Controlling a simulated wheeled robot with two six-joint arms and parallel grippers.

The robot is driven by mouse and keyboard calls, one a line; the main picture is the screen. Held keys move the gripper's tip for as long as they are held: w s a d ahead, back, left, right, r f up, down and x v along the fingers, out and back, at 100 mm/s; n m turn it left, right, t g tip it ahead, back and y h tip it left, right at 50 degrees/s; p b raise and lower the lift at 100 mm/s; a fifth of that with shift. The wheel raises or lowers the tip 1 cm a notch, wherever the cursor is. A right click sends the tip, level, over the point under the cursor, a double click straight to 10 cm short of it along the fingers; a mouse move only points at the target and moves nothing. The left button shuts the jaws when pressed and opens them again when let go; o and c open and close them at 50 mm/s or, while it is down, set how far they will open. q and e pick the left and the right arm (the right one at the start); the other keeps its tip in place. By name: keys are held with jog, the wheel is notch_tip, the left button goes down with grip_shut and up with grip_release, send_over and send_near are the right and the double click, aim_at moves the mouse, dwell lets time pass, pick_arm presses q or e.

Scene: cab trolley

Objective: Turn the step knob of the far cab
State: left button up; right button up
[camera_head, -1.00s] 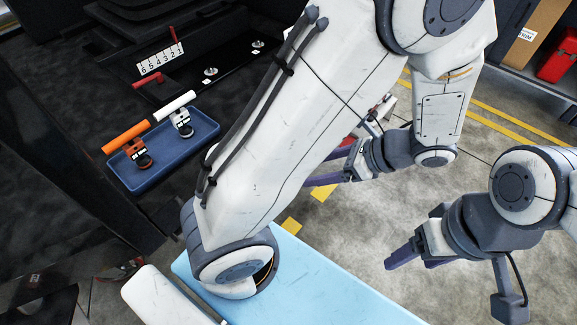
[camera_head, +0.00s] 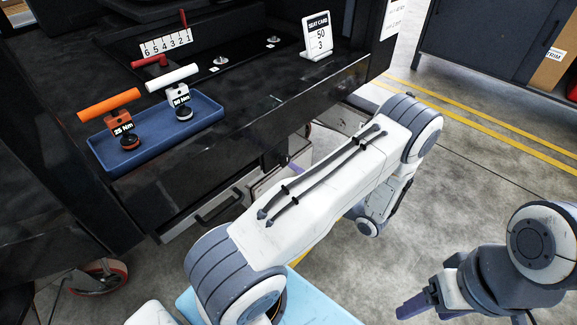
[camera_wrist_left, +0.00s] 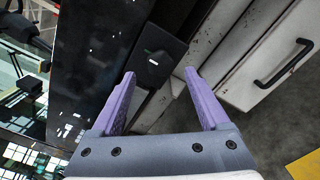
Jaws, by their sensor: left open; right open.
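A dark box with a small dark knob (camera_wrist_left: 154,60) bearing a pale mark sits on the black cab's side in the left wrist view. It looks like the step knob; I cannot tell its setting. My left gripper (camera_wrist_left: 160,76) is open and empty, its purple fingers pointing toward the box, which lies just beyond the tips. In the head view my left arm hides nearly all of that gripper; only a bit of purple shows below the black cab (camera_head: 300,118). My right gripper (camera_head: 420,304) is open and empty over the floor at the lower right.
A blue tray (camera_head: 207,132) on the cab holds an orange-handled 25 Nm tool (camera_head: 110,105) and a white-handled 50 Nm tool (camera_head: 172,78). A seat card (camera_head: 318,37) reads 50 and 3. A numbered plate (camera_head: 166,42) stands behind. A pale drawer with a black handle (camera_wrist_left: 283,64) is beside the left gripper.

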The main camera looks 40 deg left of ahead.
aim_at(287, 162)
pick_arm(q)
jog(key=a+b, duration=0.1)
jog(key=a, duration=0.4)
jog(key=shift+w+a, duration=0.2)
grip_shut()
